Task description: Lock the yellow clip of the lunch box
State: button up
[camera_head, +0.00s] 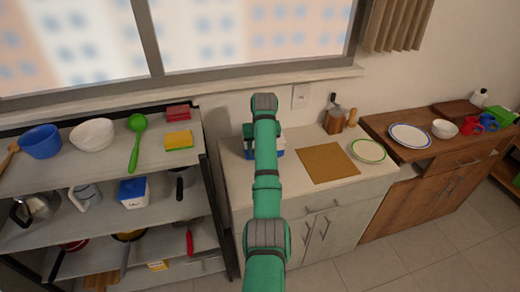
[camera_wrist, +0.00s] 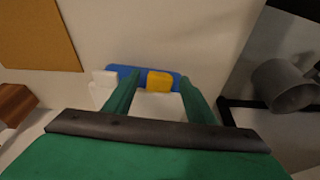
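The lunch box has a blue lid (camera_wrist: 125,71) and a white body (camera_wrist: 157,106) and shows in the wrist view. Its yellow clip (camera_wrist: 160,82) is at the lid's edge, near the middle of the picture; I cannot tell whether it is raised or pressed down. A white clip (camera_wrist: 104,77) is to its left. My gripper (camera_wrist: 160,77) is open, one green finger on each side of the yellow clip. I cannot tell whether the fingers touch the box. In the head view my arm hides most of the lunch box (camera_head: 279,154) on the counter.
A brown board (camera_head: 327,163) and a green-rimmed plate (camera_head: 368,151) lie to the right on the counter. A shelf rack (camera_head: 205,160) with bowls and pans stands close on the left. A grey pan (camera_wrist: 283,86) shows in the wrist view.

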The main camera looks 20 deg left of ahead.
jog(key=shift+r, duration=0.1)
jog(key=v, duration=1)
jog(key=shift+r, duration=0.3)
jog(key=shift+s, duration=0.1)
